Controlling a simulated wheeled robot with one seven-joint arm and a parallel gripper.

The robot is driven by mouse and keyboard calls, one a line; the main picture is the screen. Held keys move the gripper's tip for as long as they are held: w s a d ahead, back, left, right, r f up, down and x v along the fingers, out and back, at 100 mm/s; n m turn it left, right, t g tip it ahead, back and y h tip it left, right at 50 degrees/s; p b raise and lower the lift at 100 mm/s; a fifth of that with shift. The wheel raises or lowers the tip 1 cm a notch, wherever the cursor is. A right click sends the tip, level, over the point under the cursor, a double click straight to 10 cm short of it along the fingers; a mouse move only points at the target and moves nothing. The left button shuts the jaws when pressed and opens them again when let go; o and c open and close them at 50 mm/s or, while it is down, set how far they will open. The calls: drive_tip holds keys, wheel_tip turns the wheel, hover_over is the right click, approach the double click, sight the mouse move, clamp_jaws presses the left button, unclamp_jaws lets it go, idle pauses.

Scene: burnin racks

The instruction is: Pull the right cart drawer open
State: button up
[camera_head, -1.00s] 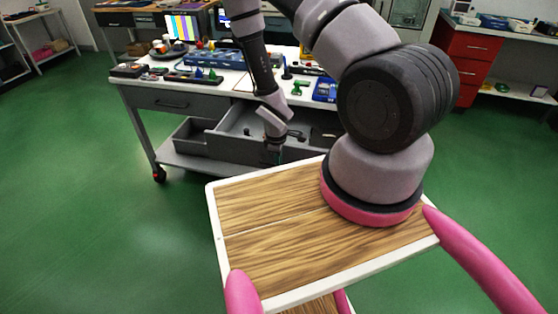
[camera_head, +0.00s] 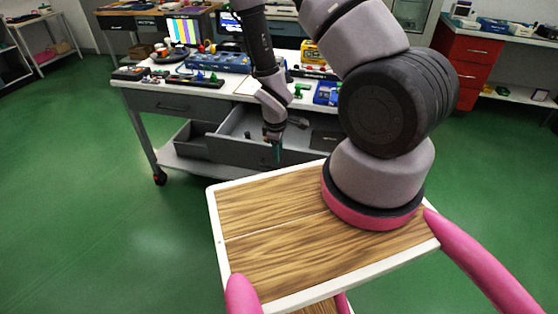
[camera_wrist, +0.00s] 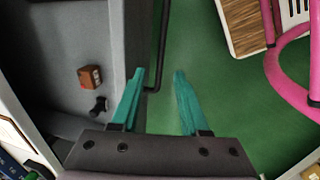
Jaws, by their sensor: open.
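The right cart drawer (camera_head: 236,149) is grey and stands pulled out from under the cart's top, its inside showing. In the wrist view the drawer's front wall (camera_wrist: 137,35) runs along the left, with a dark bar handle (camera_wrist: 163,40) outside it. My gripper (camera_head: 277,152) is at the drawer's front. In the wrist view, my gripper's (camera_wrist: 158,73) teal fingers are open and apart, with the handle's near end between them in the picture. I cannot tell whether a finger touches it. A small brown box (camera_wrist: 90,77) and a black part (camera_wrist: 98,105) lie inside the drawer.
The left cart drawer (camera_head: 180,105) is closed. Tools and parts crowd the cart top (camera_head: 150,84). A grey bin (camera_head: 193,140) sits on the cart's lower shelf. A red cabinet (camera_head: 468,65) stands at the right. Green floor is clear at the left.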

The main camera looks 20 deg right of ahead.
drive_tip(key=shift+s+a+r, duration=0.1)
drive_tip(key=shift+s+r, duration=0.05)
drive_tip(key=shift+r, duration=0.8)
drive_tip(key=shift+s+a+r, duration=0.1)
drive_tip(key=shift+s+r, duration=0.05)
drive_tip(key=shift+r, duration=0.8)
drive_tip(key=shift+r, duration=0.1)
drive_tip(key=w+r+m+t+y, duration=0.25)
drive_tip(key=r+m, duration=0.55)
drive_tip(key=r, duration=1.7)
drive_tip(key=s+d+r+m+t, duration=0.1)
drive_tip(key=s+r+m, duration=0.2)
drive_tip(key=s+r, duration=0.4)
drive_tip(key=s+r+m+t, duration=0.2)
drive_tip(key=s+r+m, duration=0.2)
drive_tip(key=r, duration=1.1)
drive_tip(key=s, duration=0.3)
drive_tip(key=shift+d+y, duration=0.35)
